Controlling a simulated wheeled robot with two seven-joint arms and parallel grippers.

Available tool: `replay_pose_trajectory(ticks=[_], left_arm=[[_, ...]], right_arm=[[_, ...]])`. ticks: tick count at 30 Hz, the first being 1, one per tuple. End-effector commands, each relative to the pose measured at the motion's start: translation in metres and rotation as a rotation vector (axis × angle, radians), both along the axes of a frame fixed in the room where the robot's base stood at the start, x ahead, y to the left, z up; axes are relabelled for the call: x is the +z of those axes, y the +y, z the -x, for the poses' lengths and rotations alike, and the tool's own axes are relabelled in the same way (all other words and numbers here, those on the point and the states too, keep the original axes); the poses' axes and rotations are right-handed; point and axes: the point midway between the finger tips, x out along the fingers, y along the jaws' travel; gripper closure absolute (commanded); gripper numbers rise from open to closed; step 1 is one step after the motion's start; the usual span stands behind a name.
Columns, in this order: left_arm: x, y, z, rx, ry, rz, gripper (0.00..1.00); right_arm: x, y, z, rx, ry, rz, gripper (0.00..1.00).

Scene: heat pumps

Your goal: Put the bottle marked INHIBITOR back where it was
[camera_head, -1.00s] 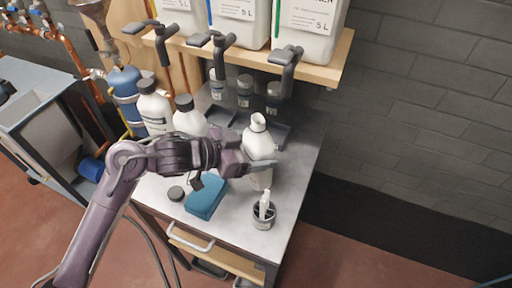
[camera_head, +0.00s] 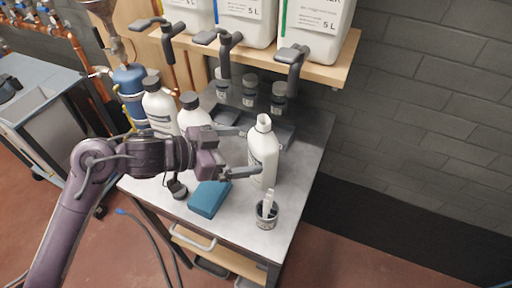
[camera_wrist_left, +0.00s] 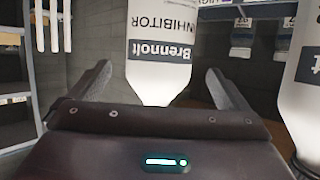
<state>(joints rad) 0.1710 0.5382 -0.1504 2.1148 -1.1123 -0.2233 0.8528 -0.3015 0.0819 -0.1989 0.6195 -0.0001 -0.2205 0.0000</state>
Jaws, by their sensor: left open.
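The white bottle marked INHIBITOR (camera_head: 262,156) stands upright on the grey worktop in the head view, with no dark cap on its neck. Its label shows upside down in the left wrist view (camera_wrist_left: 160,45), between my two fingers. My left gripper (camera_head: 249,151) is open at the bottle's left side, its fingers spread apart and not clamped on it. Two other white bottles with black caps, one farther back (camera_head: 159,105) and one nearer (camera_head: 194,112), stand to the left behind my gripper. My right gripper is not in view.
A blue block (camera_head: 209,198) and a dark cup with a white brush-like item (camera_head: 266,216) are near the worktop's front. A dark loose cap (camera_head: 178,190) lies by my wrist. Small jars (camera_head: 249,91) stand behind, under a shelf with large canisters (camera_head: 318,27).

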Motion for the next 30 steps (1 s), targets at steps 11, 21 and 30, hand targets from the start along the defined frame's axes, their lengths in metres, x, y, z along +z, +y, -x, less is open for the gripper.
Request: replay_pose_trajectory(ticks=[11,21,30], left_arm=[[0.022,0.048,0.025,0.000,0.001,-0.002,0.02],[0.024,0.051,0.027,-0.001,0.000,0.000,0.02],[0.024,0.051,0.027,-0.001,0.000,0.000,0.02]], right_arm=[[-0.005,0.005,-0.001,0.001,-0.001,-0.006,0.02],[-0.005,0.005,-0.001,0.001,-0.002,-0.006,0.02],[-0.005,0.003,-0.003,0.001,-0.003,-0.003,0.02]])
